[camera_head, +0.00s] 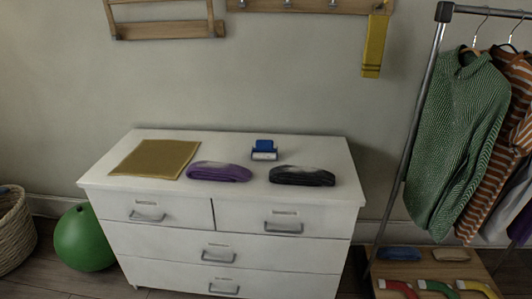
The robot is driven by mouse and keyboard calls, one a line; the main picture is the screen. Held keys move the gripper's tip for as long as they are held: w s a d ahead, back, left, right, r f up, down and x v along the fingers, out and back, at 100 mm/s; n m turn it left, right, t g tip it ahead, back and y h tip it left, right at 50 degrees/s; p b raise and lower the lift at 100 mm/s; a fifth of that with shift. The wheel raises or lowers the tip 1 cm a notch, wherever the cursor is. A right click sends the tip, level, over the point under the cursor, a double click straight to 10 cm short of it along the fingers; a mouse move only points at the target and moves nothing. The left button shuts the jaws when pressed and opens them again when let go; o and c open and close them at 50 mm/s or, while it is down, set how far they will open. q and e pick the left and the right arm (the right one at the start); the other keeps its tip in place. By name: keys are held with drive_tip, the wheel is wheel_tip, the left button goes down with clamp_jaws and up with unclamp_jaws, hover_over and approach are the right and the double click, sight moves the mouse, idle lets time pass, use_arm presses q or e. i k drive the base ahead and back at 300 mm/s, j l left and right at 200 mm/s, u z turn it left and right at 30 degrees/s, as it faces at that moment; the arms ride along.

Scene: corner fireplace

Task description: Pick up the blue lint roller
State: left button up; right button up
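A small blue and white object (264,149), which looks like the blue lint roller, stands on top of the white dresser (240,142). It sits toward the back, a little right of the dresser's middle. Its blue part is on top and the pale part below. It is too small to make out fine detail. Neither of my grippers shows in the head view.
A purple folded item (219,172) and a black one (302,176) lie in front of the blue object. A mustard cloth (155,159) lies left. A clothes rack (414,120) stands right, a green ball (83,240) and a basket (14,230) left.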

sight(264, 150)
drive_tip(key=i+j+z, duration=0.15)
drive_tip(key=i, duration=0.35)
drive_tip(key=i+j+z, duration=0.15)
drive_tip(key=i, duration=0.3)
drive_tip(key=i+j+z, duration=0.2)
drive_tip(key=i, duration=0.25)
